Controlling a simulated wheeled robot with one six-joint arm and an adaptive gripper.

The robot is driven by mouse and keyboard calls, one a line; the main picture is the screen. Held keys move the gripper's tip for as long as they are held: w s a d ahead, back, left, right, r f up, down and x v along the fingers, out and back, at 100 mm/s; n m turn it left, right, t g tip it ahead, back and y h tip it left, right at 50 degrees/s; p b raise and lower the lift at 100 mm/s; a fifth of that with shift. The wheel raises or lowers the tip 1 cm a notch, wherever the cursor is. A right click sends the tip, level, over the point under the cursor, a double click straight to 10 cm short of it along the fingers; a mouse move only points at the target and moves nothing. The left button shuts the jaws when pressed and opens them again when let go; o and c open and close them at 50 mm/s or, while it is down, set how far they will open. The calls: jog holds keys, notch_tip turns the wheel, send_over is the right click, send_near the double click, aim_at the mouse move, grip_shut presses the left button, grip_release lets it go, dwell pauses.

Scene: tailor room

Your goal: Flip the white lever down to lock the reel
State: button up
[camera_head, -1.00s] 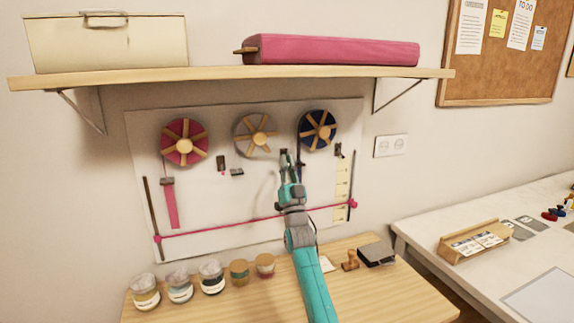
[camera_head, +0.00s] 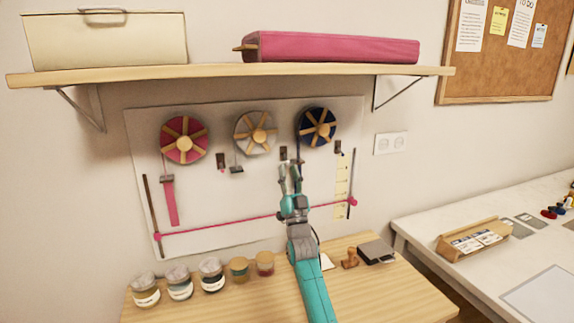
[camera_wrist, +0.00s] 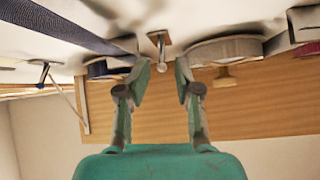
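The white reel (camera_head: 255,133) hangs on the wall board between the pink reel (camera_head: 183,140) and the blue reel (camera_head: 317,129). A small lever plate (camera_head: 283,153) sits just right of the white reel. In the wrist view, this lever (camera_wrist: 161,50) has a pale stalk with a round knob, between the white reel (camera_wrist: 230,50) and blue reel (camera_wrist: 107,69). Its exact tilt is hard to tell. My gripper (camera_head: 289,168) is just below the lever plate in the head view. In the wrist view my gripper (camera_wrist: 164,75) is open, fingers on either side of the lever's line, apparently empty.
Another lever (camera_head: 338,148) is right of the blue reel, another (camera_head: 220,161) right of the pink one. A shelf (camera_head: 230,75) juts out above. Several jars (camera_head: 180,285) stand on the wooden table (camera_head: 390,295).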

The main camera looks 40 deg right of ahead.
jog(key=shift+v, duration=2.15)
jog(key=shift+a, duration=0.25)
